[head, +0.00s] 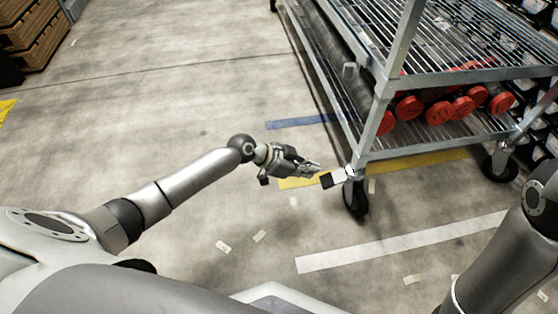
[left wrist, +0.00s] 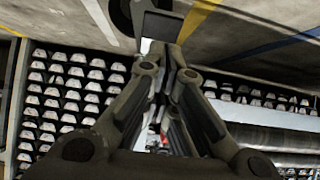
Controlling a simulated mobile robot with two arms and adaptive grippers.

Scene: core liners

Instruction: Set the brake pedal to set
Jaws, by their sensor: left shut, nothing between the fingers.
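The brake pedal (head: 327,181) is a small black-ended tab with a pale arm, sticking out to the left from the cart's near caster (head: 356,197). Its dark tab (left wrist: 158,27) also shows in the left wrist view, just beyond the fingertips. My left gripper (head: 316,169) is shut and empty, its tips close beside the pedal's outer end. In the left wrist view its fingers (left wrist: 163,52) come together at the pedal. I cannot tell whether they touch it. My right gripper is out of view.
The wire-shelf cart (head: 378,125) stands at the right, with red-capped tubes (head: 437,112) on its lower shelf. Other casters (head: 499,163) stand farther right. Blue, yellow and white floor stripes lie around it. Wooden crates (head: 40,33) are at the far left. The floor to the left is open.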

